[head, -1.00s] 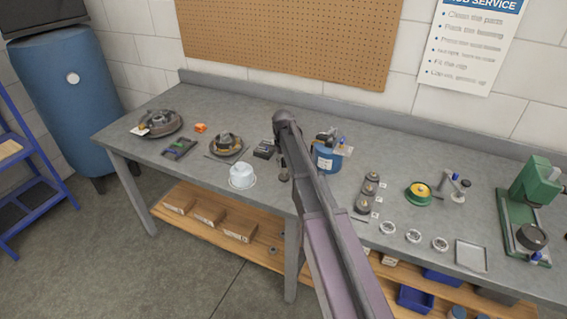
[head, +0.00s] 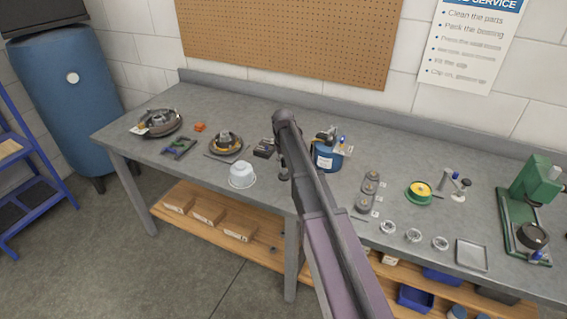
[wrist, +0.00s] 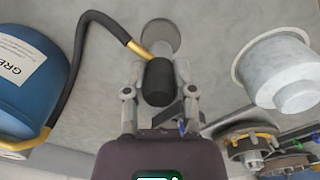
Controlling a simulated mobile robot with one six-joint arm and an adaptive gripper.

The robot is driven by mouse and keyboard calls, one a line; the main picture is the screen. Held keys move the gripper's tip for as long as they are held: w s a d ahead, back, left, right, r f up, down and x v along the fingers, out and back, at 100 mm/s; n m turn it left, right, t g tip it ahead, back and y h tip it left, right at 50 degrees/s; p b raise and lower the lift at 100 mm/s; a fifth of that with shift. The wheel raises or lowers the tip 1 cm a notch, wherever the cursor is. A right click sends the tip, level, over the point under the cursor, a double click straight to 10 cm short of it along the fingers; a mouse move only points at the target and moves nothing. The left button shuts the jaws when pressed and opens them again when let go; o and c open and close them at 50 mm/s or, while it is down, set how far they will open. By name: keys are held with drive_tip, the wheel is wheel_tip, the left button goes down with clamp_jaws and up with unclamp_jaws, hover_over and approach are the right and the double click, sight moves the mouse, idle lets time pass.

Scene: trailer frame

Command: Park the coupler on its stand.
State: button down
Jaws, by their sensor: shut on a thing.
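The coupler (wrist: 160,82) is a short black cylinder on a black hose (wrist: 75,60) with a brass end piece. My gripper (wrist: 159,92) is shut on it, with one finger on each side. A grey round disc (wrist: 160,36) lies just beyond the coupler in the wrist view. It may be the stand's base, but I cannot tell, nor whether the coupler touches it. In the head view my gripper (head: 283,170) is low over the bench, mostly hidden by my arm. The hose runs to the blue grease drum (head: 327,156), which also shows in the wrist view (wrist: 28,72).
A white tub (head: 242,175) stands left of my gripper on the grey bench (head: 215,105). Hub parts (head: 226,144) and a dark block (head: 264,148) are close by. Several small parts (head: 371,188) are to the right. A green press (head: 530,205) stands at far right.

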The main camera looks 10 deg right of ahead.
drive_tip(key=shift+f+b, duration=0.65)
drive_tip(key=shift+f, duration=0.1)
idle(1.9)
drive_tip(key=shift+c, duration=1.8)
unclamp_jaws()
drive_tip(key=shift+o, duration=0.2)
drive_tip(key=o, duration=0.3)
drive_tip(key=shift+s+r, duration=0.1)
drive_tip(key=shift+r, duration=0.05)
drive_tip(key=shift+r+p, duration=3.4)
drive_tip(key=shift+p, duration=0.1)
